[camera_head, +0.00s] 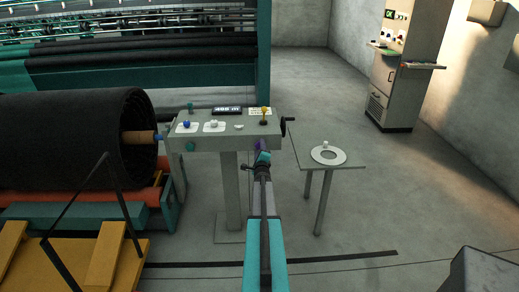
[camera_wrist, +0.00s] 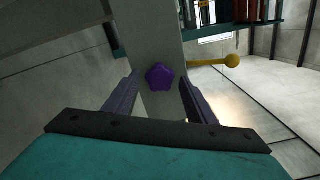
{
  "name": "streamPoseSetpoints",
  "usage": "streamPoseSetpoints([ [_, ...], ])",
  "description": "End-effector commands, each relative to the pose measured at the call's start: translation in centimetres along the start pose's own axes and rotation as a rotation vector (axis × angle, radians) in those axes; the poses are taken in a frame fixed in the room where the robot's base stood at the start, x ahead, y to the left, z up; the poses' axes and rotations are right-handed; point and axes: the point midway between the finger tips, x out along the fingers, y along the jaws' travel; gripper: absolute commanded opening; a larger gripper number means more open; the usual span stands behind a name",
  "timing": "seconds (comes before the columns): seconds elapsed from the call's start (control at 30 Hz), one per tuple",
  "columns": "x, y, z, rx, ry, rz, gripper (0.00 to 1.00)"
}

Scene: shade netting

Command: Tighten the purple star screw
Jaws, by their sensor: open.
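The purple star screw (camera_wrist: 158,77) shows in the wrist view as a dark purple star-shaped knob on a grey panel face. My gripper (camera_wrist: 151,100) is open, with one finger on each side of the screw in the picture and a visible gap to both. I cannot tell how far the fingertips are from the screw in depth. In the head view my gripper (camera_head: 262,152) is at the front of the grey control box (camera_head: 218,138), near its right end. A purple spot shows there, but the screw cannot be told apart from the gripper.
A small table (camera_head: 345,176) with a white ring stands to the right. A large black roll (camera_head: 75,140) is at the left. A cabinet (camera_head: 392,85) stands behind.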

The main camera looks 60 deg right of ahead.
Motion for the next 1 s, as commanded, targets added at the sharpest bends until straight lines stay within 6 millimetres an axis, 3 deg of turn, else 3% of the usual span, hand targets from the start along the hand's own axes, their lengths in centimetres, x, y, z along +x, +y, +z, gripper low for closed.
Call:
streamPoseSetpoints([
  [0.23,-1.23,0.02,-0.02,0.000,0.000,0.000,0.51],
  [0.67,-1.28,0.10,-0.04,-0.013,0.000,-0.001,0.51],
  [1.0,-1.32,0.38,-0.14,-0.255,-0.001,-0.002,0.51],
])
